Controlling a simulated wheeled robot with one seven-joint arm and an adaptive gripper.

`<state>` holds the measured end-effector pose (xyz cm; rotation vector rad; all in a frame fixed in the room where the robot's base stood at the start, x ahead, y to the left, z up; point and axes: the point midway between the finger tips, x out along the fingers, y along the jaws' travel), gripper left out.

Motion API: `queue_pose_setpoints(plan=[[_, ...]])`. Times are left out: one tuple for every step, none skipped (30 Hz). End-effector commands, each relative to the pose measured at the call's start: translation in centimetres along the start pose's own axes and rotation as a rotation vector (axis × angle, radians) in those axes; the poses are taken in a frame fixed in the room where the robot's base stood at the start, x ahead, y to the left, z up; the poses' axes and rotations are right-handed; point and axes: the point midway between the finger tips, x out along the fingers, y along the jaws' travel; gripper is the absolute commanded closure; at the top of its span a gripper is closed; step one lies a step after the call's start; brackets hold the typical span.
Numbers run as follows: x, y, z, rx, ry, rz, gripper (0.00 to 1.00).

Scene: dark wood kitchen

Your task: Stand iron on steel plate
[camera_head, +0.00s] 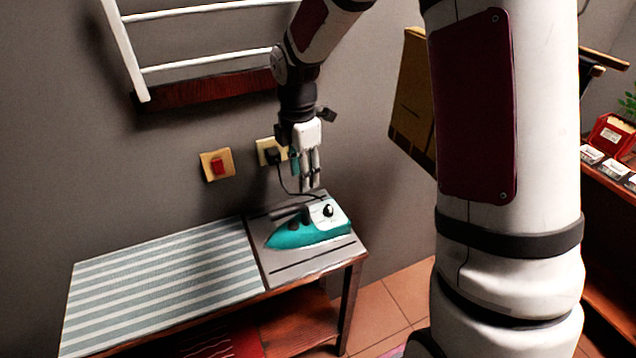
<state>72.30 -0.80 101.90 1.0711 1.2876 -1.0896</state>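The iron (308,236) has a teal body, a dark handle and a white rear part with a dark dial. It lies flat, its tip pointing left, on the grey steel plate (285,267) at the right end of the ironing table. My gripper (311,187) points down just above the rear of the iron. Its fingers look close together, but the small view does not show whether they are open or shut. I cannot tell whether the fingertips touch the iron. A dark cord runs from the wall plug (273,156) down towards the iron.
The striped ironing surface (160,285) left of the plate is bare. A red wall switch (217,166) and a white rack (205,68) are on the wall behind. My arm blocks much of the right side. Tiled floor (408,292) shows right of the table.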

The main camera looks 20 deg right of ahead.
Motion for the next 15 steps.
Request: queue_pose_setpoints(plan=[[-1.1,-0.4,-0.1,0.032,-0.009,0.012,0.6],[-1.8,-0.7,-0.1,0.061,-0.015,0.02,0.6],[-2.9,-1.4,-0.2,0.11,-0.024,0.032,0.6],[-3.8,-1.9,-0.3,0.155,-0.031,0.044,0.6],[-4.8,-2.6,-0.3,0.205,-0.038,0.056,0.6],[-6.1,-3.5,-0.5,0.277,-0.045,0.075,0.6],[-7.1,-4.3,-0.6,0.333,-0.05,0.091,0.6],[-8.1,-5.1,-0.7,0.392,-0.052,0.107,0.6],[-9.2,-6.2,-0.9,0.469,-0.053,0.128,0.6],[-10.1,-7.0,-1.0,0.528,-0.052,0.145,0.6],[-10.8,-7.9,-1.2,0.586,-0.05,0.16,0.6],[-11.8,-9.1,-1.4,0.664,-0.044,0.182,0.6],[-12.5,-10.0,-1.5,0.721,-0.039,0.199,0.6],[-13.1,-10.9,-1.7,0.779,-0.031,0.215,0.6],[-13.9,-12.2,-1.9,0.857,-0.018,0.237,0.6]])
